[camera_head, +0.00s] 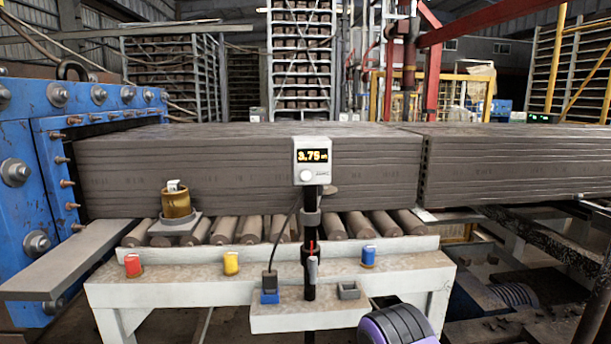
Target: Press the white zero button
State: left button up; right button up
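The white zero button (306,176) is a small round knob on the lower front of a light grey display unit (327,173). The unit's screen (314,155) shows orange digits that look like 3.79. The unit stands on a dark upright post (310,230) in front of the clay slab. A rounded purple and black part, which looks like part of my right arm, shows at the bottom right of centre, below and right of the unit. No gripper fingers are visible, and nothing touches the button.
A white bench (190,285) bears a red button (133,265), a yellow button (231,263) and a blue button (368,256). A brass cylinder (176,203) stands at left. Behind are rollers (224,230) and a long clay slab (200,165). Blue machinery (35,190) fills the left edge.

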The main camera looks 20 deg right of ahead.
grip_shut()
dwell(1.4)
